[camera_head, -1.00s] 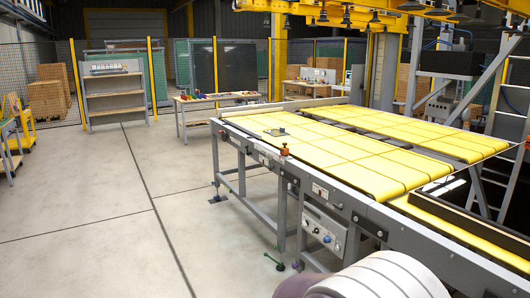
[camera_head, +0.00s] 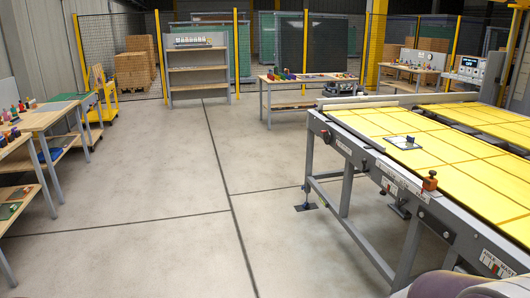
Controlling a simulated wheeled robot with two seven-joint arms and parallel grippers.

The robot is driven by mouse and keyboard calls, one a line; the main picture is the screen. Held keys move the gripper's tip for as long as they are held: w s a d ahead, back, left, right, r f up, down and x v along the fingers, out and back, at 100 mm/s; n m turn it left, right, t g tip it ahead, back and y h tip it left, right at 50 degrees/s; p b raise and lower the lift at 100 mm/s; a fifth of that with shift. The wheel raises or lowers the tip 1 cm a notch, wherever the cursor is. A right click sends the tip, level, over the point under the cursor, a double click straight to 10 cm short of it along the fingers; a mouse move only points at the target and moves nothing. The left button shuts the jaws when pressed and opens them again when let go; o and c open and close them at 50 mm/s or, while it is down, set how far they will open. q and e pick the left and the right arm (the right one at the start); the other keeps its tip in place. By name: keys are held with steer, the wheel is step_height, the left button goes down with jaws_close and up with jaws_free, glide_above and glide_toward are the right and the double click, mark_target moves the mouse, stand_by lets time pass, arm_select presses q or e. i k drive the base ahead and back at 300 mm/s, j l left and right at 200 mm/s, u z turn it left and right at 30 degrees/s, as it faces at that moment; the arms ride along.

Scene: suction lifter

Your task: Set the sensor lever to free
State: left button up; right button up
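No part that I can clearly identify as the sensor lever shows. A small orange-red block (camera_head: 430,181) stands on the near side rail of the yellow conveyor table (camera_head: 465,170); I cannot tell whether it belongs to the sensor. A small grey plate with a dark upright bit (camera_head: 403,142) lies on the yellow surface near its left end. Neither gripper is in view. A rounded grey-purple part at the lower right edge seems to be mine.
Open concrete floor (camera_head: 170,200) lies left of the conveyor. Workbenches (camera_head: 40,118) with small items stand at the left edge. A shelf (camera_head: 197,68) and a table (camera_head: 300,79) stand further back before a mesh fence. A control box with a screen (camera_head: 470,67) stands at back right.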

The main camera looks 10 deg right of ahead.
mark_target(363, 161)
steer(key=i+z, duration=0.15)
steer(key=i, duration=0.4)
steer(key=i+z, duration=0.15)
steer(key=i, duration=0.4)
steer(key=i+j+z, duration=0.15)
steer(key=i, duration=0.35)
steer(key=i+j+z, duration=0.15)
steer(key=i, duration=0.4)
steer(key=i+j+z, duration=0.15)
steer(key=i, duration=0.35)
steer(key=i+j+z, duration=0.15)
steer(key=i+j, duration=0.2)
steer(key=i, duration=0.15)
steer(key=i+j+z, duration=0.15)
steer(key=i+j, duration=0.2)
steer(key=i, duration=0.15)
